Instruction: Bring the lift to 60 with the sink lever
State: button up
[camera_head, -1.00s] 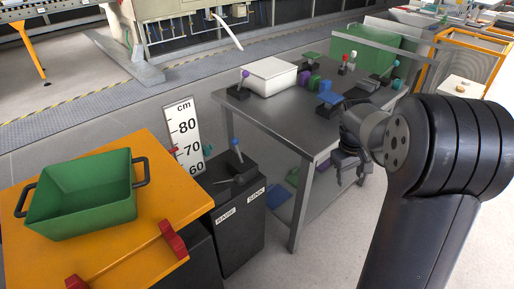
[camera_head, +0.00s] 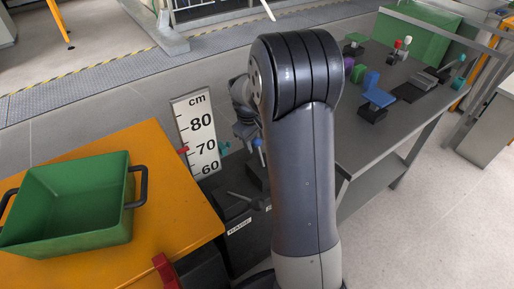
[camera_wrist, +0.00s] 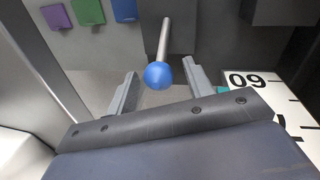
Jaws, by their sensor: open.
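The lever with a blue knob (camera_head: 258,143) stands upright on the dark control box (camera_head: 240,254). The box's RAISE label shows; my arm hides the SINK label. My gripper (camera_head: 244,130) is by the blue knob. In the wrist view my gripper (camera_wrist: 161,88) is open, and the blue knob (camera_wrist: 158,76) appears between its fingertips; contact cannot be told. A darker lever (camera_head: 240,195) leans low on the box top. The white cm scale (camera_head: 196,135) reads 80, 70, 60. A red marker (camera_head: 183,151) and a teal marker (camera_head: 224,147) lie near 70.
The orange platform (camera_head: 165,178) carries a green bin (camera_head: 68,212) at left, close to the scale. A grey table (camera_head: 358,150) with several coloured blocks and levers stands at right, behind my arm. Grey floor is open at far right.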

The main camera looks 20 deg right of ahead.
aim_at(260, 153)
jog(key=shift+d+f, duration=0.2)
jog(key=shift+f, duration=0.6)
jog(key=shift+d+f, duration=0.15)
jog(key=shift+f, duration=0.6)
grip_shut()
